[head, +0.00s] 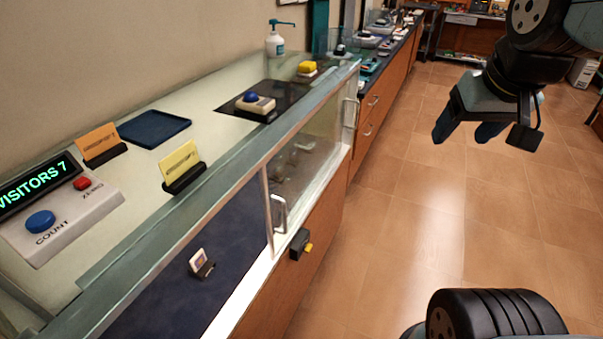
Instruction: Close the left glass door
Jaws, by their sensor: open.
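The glass display case (172,238) runs along the left wall, with two upright handles on its front. One handle (279,213) stands beside a pale upright edge near the middle. The other handle (349,112) is near the far right end. The left glass door (268,215) appears slid to the right, overlapping the right half. The left half of the front looks uncovered, showing the dark blue interior; how far the panes overlap is hard to tell. My gripper (466,130) is open and empty, high over the floor at upper right, well apart from the case.
A small black and yellow block (301,245) sticks out from the wooden front below the middle handle. A small card (201,262) stands inside the case. A counter box (62,215) and sign cards stand on top. Tiled floor (400,215) before the case is clear.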

